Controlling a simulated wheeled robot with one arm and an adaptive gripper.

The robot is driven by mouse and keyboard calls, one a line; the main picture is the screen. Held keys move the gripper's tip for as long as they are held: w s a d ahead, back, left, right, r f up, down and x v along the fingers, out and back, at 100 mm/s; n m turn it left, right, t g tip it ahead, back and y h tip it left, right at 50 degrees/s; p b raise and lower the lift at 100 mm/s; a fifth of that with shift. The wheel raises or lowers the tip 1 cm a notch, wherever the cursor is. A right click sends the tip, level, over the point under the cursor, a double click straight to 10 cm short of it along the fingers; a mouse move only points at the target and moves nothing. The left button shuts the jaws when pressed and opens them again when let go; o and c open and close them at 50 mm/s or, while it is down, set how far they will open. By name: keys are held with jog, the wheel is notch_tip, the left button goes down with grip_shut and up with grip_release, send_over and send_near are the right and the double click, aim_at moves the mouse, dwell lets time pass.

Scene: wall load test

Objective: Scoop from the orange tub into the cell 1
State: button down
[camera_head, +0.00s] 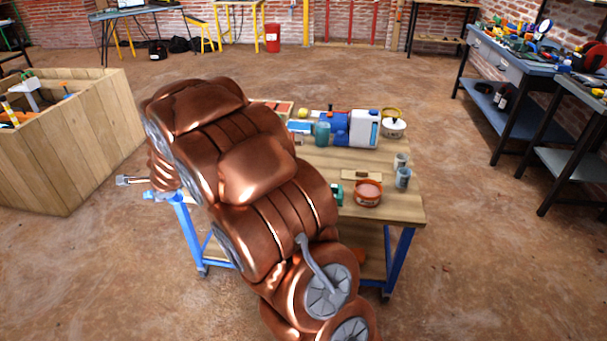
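An orange tub (368,199) with pinkish contents stands near the right front of the wooden-topped table (400,212). My large copper arm crosses the picture and covers the table's left and middle. Its far end bends down at the table's left edge. A small grey piece there, likely part of my gripper (131,181), juts out to the left, well away from the tub. Its fingers are too small and hidden to read. A tray with reddish compartments (284,107) shows partly behind the arm at the back; I cannot tell whether it holds cell 1. I cannot make out a scoop.
A blue-and-white canister (363,129), a teal container (322,134) and a white pot (394,128) stand at the table's back. Two grey cups (402,174) stand near the tub. A wooden crate (75,145) is at left, workbenches (520,75) at right. Floor between is clear.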

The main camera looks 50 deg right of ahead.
jog(key=shift+w+d+r+n, duration=0.1)
jog(key=shift+w+d+n, duration=0.1)
jog(key=shift+d, duration=0.25)
jog(key=shift+w+d+n, duration=0.15)
jog(key=shift+d+n, duration=0.05)
jog(key=shift+d, duration=0.25)
jog(key=d+f+n+g, duration=0.2)
jog(key=d+n+g, duration=0.3)
jog(key=d+n, duration=0.75)
jog(key=s+d+f+n+h, duration=0.1)
jog(key=s+d+f, duration=0.1)
jog(key=s+d, duration=0.3)
jog(key=s+d+f+n+h, duration=0.1)
jog(key=s+d, duration=0.5)
jog(key=d, duration=0.6)
jog(key=s+d+f+n+h, duration=0.1)
jog(key=s+d+f, duration=0.2)
jog(key=d, duration=0.6)
jog(key=shift+s+n+t+b, duration=0.3)
jog(key=shift+s+n, duration=0.05)
jog(key=shift+s, duration=0.8)
